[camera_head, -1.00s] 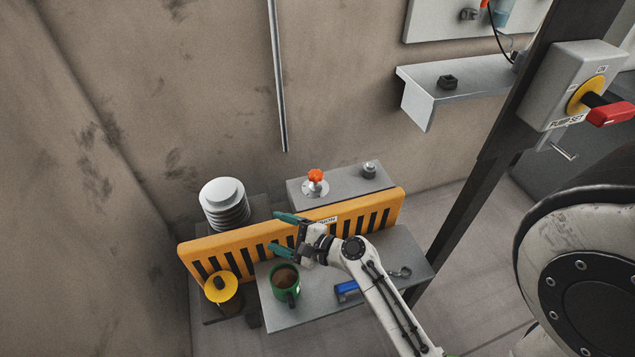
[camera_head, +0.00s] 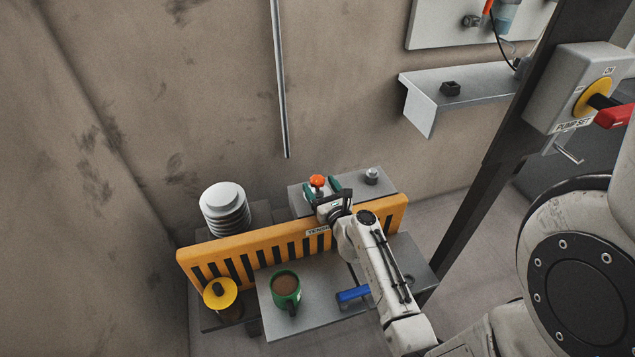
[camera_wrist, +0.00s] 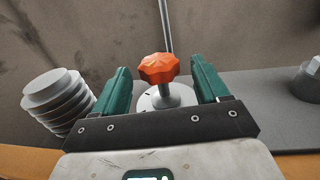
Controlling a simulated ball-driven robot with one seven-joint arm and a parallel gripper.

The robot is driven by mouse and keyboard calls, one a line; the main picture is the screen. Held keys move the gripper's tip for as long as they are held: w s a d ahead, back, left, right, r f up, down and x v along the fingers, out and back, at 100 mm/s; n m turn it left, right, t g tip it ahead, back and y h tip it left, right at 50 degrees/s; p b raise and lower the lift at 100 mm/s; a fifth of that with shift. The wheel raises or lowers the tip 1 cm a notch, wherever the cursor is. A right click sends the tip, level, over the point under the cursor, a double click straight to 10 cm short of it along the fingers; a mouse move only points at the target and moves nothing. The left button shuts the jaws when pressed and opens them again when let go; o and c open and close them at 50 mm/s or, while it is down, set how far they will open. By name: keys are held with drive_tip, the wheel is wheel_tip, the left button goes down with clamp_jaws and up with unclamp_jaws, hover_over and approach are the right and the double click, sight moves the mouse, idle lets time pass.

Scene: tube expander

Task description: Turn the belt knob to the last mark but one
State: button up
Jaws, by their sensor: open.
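The orange-red lobed knob (camera_head: 317,181) stands on a short metal stem on a grey block behind the yellow slotted guard. In the wrist view the knob (camera_wrist: 159,68) shows above a round pale dial plate (camera_wrist: 152,100). My gripper (camera_head: 322,186) reaches over the guard with its green fingers spread. In the wrist view my gripper (camera_wrist: 162,88) has one finger on each side of the knob's line, with visible gaps and no contact seen. The marks on the dial plate are mostly hidden or too small to read.
The yellow guard (camera_head: 258,244) runs beneath my wrist. A ribbed white cylinder (camera_head: 225,207) stands left of the knob, a metal bolt (camera_head: 371,176) right of it. In front, a green mug (camera_head: 286,289) and a blue object (camera_head: 352,294) sit on the grey shelf.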

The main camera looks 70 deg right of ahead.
drive_tip(key=shift+x, duration=1.15)
drive_tip(key=shift+c, duration=0.3)
drive_tip(key=c, duration=0.9)
